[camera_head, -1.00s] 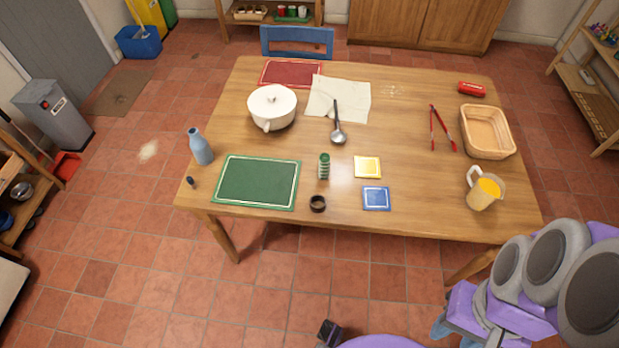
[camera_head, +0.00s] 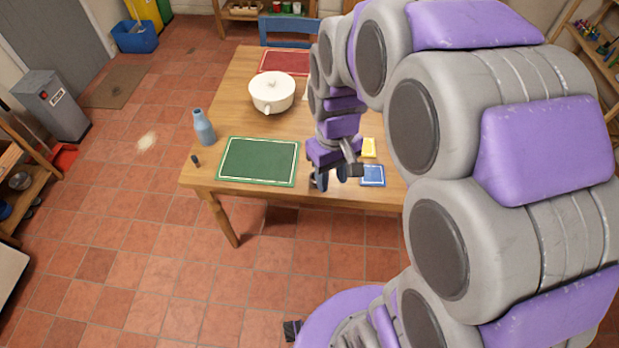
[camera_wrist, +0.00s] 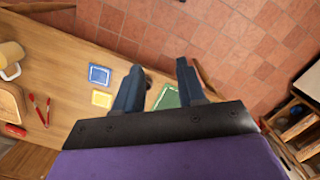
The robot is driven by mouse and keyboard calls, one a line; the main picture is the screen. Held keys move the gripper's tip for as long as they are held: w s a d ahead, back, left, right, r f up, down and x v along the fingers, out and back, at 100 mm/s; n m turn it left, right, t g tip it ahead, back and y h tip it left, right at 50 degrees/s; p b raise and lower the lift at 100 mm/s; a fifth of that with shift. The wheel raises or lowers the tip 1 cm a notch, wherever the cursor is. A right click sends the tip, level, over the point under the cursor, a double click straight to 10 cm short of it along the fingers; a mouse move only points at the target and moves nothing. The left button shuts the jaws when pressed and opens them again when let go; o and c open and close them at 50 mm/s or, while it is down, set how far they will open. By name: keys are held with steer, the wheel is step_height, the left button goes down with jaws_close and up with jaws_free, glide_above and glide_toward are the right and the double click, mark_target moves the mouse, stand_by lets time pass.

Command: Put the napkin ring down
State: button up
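My gripper (camera_head: 319,182) is over the front edge of the table, between the green placemat (camera_head: 258,162) and the blue coaster (camera_head: 372,176). In the wrist view its two fingers (camera_wrist: 160,66) stand wide apart with nothing held between them. A small dark shape, which looks like the napkin ring (camera_wrist: 148,82), shows beside the left fingertip on the table, mostly hidden by that finger. I cannot tell whether they touch. In the head view my gripper and arm hide the ring.
The wooden table (camera_head: 235,108) bears a white pot (camera_head: 271,93), a blue bottle (camera_head: 204,128) and a yellow coaster (camera_head: 369,148). In the wrist view, red tongs (camera_wrist: 40,110), a juice jug (camera_wrist: 9,58) and a basket (camera_wrist: 12,104) are at the left.

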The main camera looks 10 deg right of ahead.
steer(key=w+d+f+n, duration=0.25)
steer(key=w+f, duration=0.45)
steer(key=w, duration=0.5)
steer(key=n+t+b, duration=0.1)
steer(key=n+b, duration=0.1)
glide_above(313, 186)
steer(key=w, duration=0.1)
steer(key=f, duration=2.1)
steer(key=shift+a+f, duration=0.25)
steer(key=shift+a, duration=0.05)
steer(key=shift+d+f+m+b, duration=0.3)
steer(key=shift+d+f, duration=0.1)
steer(key=shift+d, duration=0.15)
step_height(313, 186, down, 4)
steer(key=shift+s+a+f+b, duration=0.15)
steer(key=shift+f+b, duration=0.05)
steer(key=shift+b, duration=0.55)
steer(key=shift+a+f, duration=0.2)
steer(key=shift+f, duration=0.05)
steer(key=shift+a+r, duration=0.1)
